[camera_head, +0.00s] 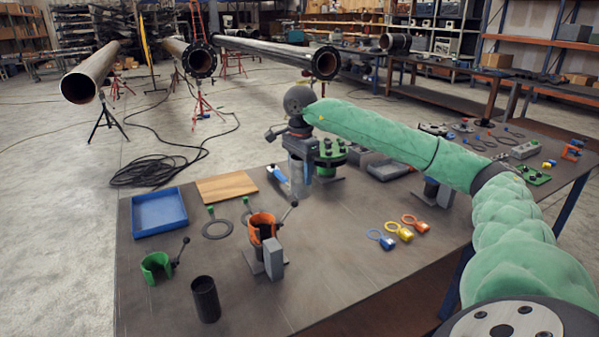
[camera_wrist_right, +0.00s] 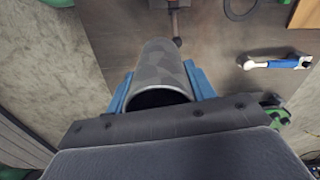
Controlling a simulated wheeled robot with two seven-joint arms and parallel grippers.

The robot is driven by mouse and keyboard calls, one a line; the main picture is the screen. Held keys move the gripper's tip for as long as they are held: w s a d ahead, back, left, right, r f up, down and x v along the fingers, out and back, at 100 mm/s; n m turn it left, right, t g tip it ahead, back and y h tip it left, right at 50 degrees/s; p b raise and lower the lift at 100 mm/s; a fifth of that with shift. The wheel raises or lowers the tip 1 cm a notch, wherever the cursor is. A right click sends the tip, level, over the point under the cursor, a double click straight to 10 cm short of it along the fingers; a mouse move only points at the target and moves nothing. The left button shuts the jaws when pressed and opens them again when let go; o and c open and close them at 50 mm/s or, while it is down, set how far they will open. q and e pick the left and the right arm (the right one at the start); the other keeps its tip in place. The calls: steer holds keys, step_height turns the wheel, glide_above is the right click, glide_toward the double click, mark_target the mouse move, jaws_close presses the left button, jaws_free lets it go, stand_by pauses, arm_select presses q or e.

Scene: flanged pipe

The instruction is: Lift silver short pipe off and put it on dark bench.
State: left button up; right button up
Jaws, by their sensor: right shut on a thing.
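My right gripper (camera_head: 297,132) is shut on a silver short pipe (camera_head: 299,172), which hangs roughly upright below it. In the right wrist view the gripper's blue fingers (camera_wrist_right: 161,90) press on both sides of the pipe (camera_wrist_right: 163,62), with its open end toward the camera. The pipe is over the dark bench (camera_head: 340,265), behind the orange clamp and left of the green flange. I cannot tell whether its lower end touches the bench. My left gripper is not in view.
An orange clamp (camera_head: 262,228) on a stand, a green clamp (camera_head: 155,266) and a black pipe (camera_head: 205,299) stand in front. The green flange (camera_head: 331,152) is close to the held pipe. A blue-handled tool (camera_head: 277,173) lies beside it. The front middle is clear.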

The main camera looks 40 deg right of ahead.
steer(key=shift+r, duration=0.1)
steer(key=shift+r+p, duration=1.3)
steer(key=shift+r, duration=1.15)
